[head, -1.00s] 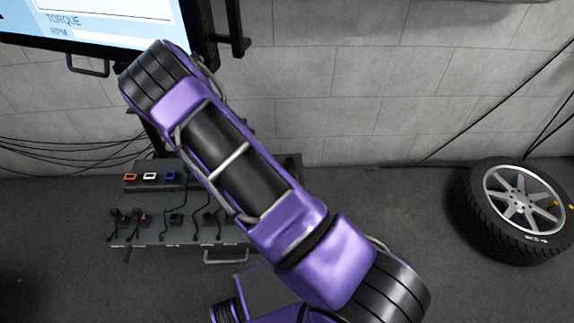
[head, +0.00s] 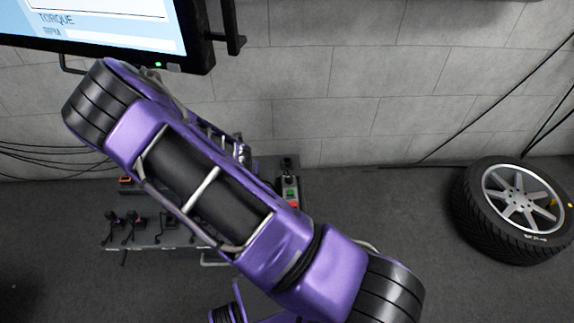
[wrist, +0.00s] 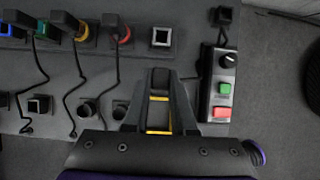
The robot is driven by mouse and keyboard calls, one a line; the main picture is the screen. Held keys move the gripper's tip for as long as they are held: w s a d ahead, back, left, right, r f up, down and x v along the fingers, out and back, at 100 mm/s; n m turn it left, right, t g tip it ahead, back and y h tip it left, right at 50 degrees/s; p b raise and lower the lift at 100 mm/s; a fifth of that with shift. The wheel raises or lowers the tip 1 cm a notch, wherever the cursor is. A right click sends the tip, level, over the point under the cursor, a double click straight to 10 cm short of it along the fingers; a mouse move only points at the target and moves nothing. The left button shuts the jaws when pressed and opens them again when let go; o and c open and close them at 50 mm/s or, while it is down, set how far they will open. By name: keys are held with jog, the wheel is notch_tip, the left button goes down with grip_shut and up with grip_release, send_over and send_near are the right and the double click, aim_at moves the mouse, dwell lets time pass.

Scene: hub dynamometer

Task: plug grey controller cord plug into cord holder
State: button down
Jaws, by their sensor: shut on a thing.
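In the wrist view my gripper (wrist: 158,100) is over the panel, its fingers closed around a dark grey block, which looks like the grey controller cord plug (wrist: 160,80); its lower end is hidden. An empty square socket (wrist: 161,37) with a pale rim lies just ahead of the fingertips. Black holders (wrist: 88,108) stand to the left of the fingers; I cannot tell which one is the cord holder. In the head view my arm hides the gripper and the plug.
A control box with a knob, green button and red button (wrist: 220,88) stands close to the right of my gripper. Coloured plugs with black cords, such as the red one (wrist: 122,32), sit at upper left. A monitor (head: 110,35) hangs above; a wheel (head: 515,205) lies at right.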

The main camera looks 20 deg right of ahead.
jog(key=shift+s, duration=0.15)
jog(key=shift+s+d, duration=0.7)
jog(key=shift+d, duration=1.4)
jog(key=shift+s+d, duration=0.65)
jog(key=shift+d, duration=1.45)
jog(key=shift+s+d, duration=0.7)
jog(key=shift+d, duration=1.4)
jog(key=w+d+p, duration=0.2)
jog(key=w+p, duration=0.1)
jog(key=w, duration=0.4)
jog(key=w+d+p, duration=0.2)
jog(key=w+p, duration=0.1)
jog(key=w, duration=0.4)
jog(key=shift+w+d, duration=0.35)
jog(key=shift+d, duration=0.05)
jog(key=shift+f+b, duration=1.85)
jog(key=shift+f, duration=0.05)
